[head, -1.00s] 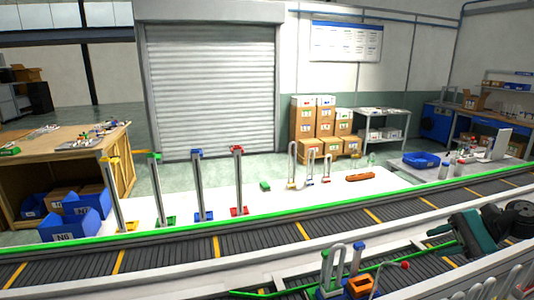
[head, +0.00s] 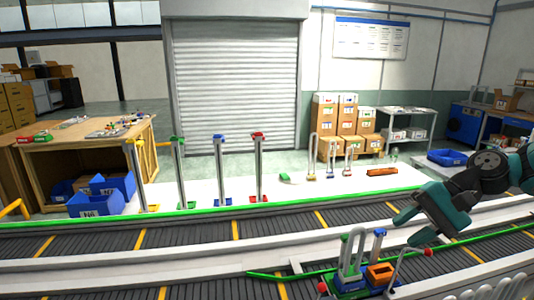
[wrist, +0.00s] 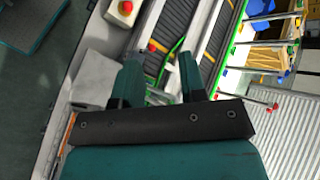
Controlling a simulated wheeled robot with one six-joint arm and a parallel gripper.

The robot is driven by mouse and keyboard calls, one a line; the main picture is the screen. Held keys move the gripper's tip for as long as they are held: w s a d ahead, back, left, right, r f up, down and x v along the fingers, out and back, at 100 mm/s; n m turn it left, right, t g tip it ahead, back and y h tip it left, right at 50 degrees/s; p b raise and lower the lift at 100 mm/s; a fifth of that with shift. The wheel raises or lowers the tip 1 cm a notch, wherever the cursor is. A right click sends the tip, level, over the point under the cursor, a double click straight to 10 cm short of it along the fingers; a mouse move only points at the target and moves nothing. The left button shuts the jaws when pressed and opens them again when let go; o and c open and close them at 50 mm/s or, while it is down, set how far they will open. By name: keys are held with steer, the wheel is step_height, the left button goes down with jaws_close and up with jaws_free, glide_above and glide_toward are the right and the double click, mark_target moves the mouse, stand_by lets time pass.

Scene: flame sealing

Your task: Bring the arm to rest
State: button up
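My gripper (head: 407,229) is teal and dark. It hangs over the conveyor at the right of the head view, tilted down to the left. In the wrist view its two fingers (wrist: 160,64) are apart with nothing held between them. My arm comes in from the right edge, bent and clear of the belt. Below and left of the gripper, apart from it, a fixture with white tubes (head: 350,260) and an orange block (head: 380,275) stands at the conveyor's near side.
A conveyor (head: 190,235) with a green edge crosses the view. Behind it, a white table (head: 330,191) bears several coloured posts, small looped pieces and an orange piece (head: 382,171). A wooden bench (head: 85,150) with blue bins (head: 100,195) stands left. Stacked boxes stand before the wall.

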steer(key=s+a+f+n+g+h+b, duration=0.1)
steer(key=s+a+f+n+h+b, duration=0.2)
steer(key=s+a+n+b, duration=0.55)
steer(key=s+a+f+n+h+b, duration=0.1)
steer(key=s+a+n, duration=0.1)
steer(key=s, duration=0.4)
steer(key=s+a+f+n+t+h+b, duration=0.1)
steer(key=s+a+f+n, duration=0.1)
steer(key=s, duration=0.4)
steer(key=shift+s+a+f+n+h, duration=0.3)
steer(key=shift+a+n+h, duration=0.15)
steer(key=shift+a, duration=0.4)
